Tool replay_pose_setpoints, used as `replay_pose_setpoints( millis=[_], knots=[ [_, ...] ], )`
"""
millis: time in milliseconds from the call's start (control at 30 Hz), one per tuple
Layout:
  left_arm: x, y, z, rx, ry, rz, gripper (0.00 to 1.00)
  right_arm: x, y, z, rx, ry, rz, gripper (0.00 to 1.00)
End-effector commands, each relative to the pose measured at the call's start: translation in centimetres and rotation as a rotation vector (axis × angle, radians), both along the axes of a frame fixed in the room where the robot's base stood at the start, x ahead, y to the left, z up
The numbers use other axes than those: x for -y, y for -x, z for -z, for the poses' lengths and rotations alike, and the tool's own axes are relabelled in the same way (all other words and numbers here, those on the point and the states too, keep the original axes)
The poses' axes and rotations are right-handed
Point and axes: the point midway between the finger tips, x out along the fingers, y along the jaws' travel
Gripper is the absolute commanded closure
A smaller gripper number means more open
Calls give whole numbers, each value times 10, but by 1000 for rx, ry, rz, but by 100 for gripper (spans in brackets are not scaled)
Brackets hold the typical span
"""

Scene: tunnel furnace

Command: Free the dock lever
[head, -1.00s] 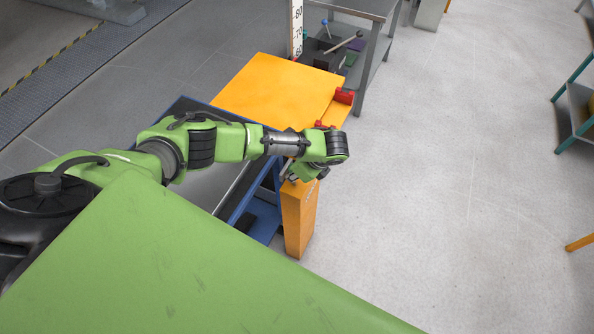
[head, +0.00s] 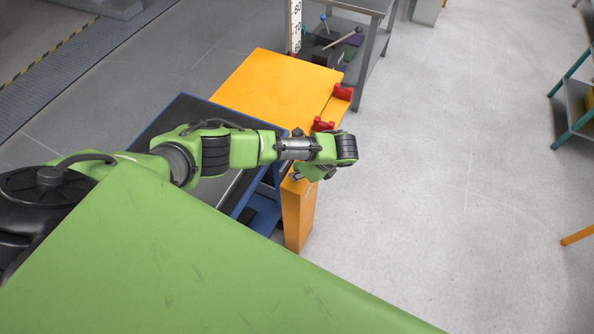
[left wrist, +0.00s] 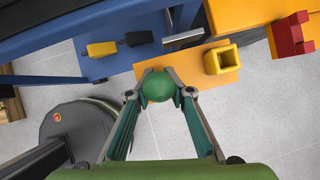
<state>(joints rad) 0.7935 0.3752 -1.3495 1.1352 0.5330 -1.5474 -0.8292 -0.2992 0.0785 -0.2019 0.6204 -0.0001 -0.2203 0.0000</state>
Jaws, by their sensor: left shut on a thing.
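A round green knob (left wrist: 158,87), apparently the end of the dock lever, sits between the fingertips of my left gripper (left wrist: 161,88) in the left wrist view. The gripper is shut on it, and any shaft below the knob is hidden. The knob lies over the edge of an orange surface (left wrist: 190,82), beside a yellow square socket (left wrist: 222,60) to its right. In the head view my left gripper (head: 300,173) is small, partly covered by its own wrist, above an orange post (head: 298,218). My right gripper is in neither view.
An orange-topped dock (head: 280,85) with red brackets (head: 343,92) stands behind the wrist. A blue-framed cart (head: 240,190) adjoins it. A grey table (head: 375,40) stands beyond.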

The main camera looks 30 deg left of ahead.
Motion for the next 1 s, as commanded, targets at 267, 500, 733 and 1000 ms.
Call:
replay_pose_setpoints(
  millis=[267,500,733,1000],
  knots=[
    [9,-5,-3,12,17,10,100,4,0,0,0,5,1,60],
    [9,-5,-3,12,17,10,100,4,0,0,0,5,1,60],
    [9,-5,-3,12,17,10,80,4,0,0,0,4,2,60],
    [4,-2,-1,5,8,5,65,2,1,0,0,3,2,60]
  ],
)
